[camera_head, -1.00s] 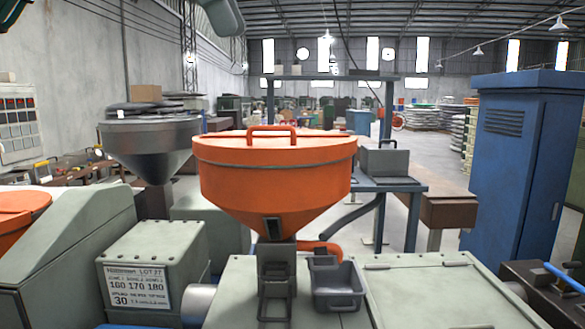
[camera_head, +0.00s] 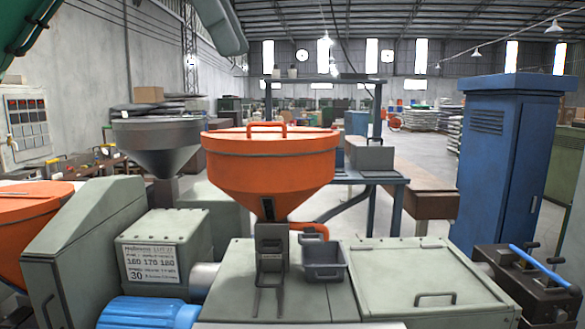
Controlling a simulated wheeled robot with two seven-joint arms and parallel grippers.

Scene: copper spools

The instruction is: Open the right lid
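A flat grey-green lid (camera_head: 405,271) with a dark bar handle (camera_head: 435,296) lies shut on the machine top, right of centre. A round orange hopper (camera_head: 268,170) stands left of it, its flat cover on and a loop handle (camera_head: 266,129) on top. The frames do not show which of these the task calls the right lid. Part of another orange hopper (camera_head: 28,222) shows at the left edge. I cannot make out either of my grippers in the head view.
A small grey open bin (camera_head: 324,262) sits beside the hopper's outlet. A dark unit with a blue bar (camera_head: 538,264) stands right of the flat lid. A tall blue cabinet (camera_head: 500,170) stands behind at right. A grey labelled box (camera_head: 155,254) is at left.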

